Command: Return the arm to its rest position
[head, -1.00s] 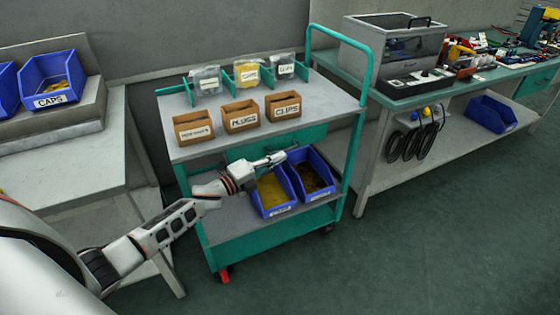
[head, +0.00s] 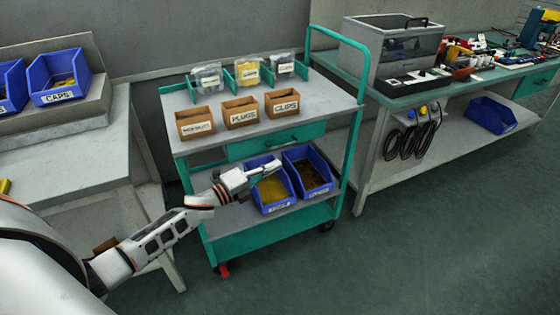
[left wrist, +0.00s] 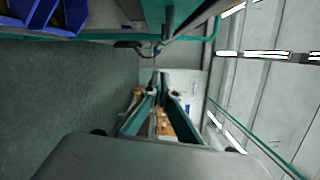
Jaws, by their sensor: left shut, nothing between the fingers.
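My left arm (head: 165,228) reaches in from the lower left of the head view toward the lower shelf of the teal cart (head: 262,243). My left gripper (head: 277,163) is shut and empty. In the picture its tip overlaps the back of the left blue bin (head: 264,205), which holds yellow parts. I cannot tell the exact gap between them. The right blue bin (head: 310,180), with dark brown contents, stands beside it. My right gripper is not in view.
Three cardboard boxes, including the plugs box (head: 240,115), and several bags stand on the cart's top. A grey bench (head: 75,165) with blue bins is at left. A workbench (head: 450,85) stands at right. Floor in front of the cart is clear.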

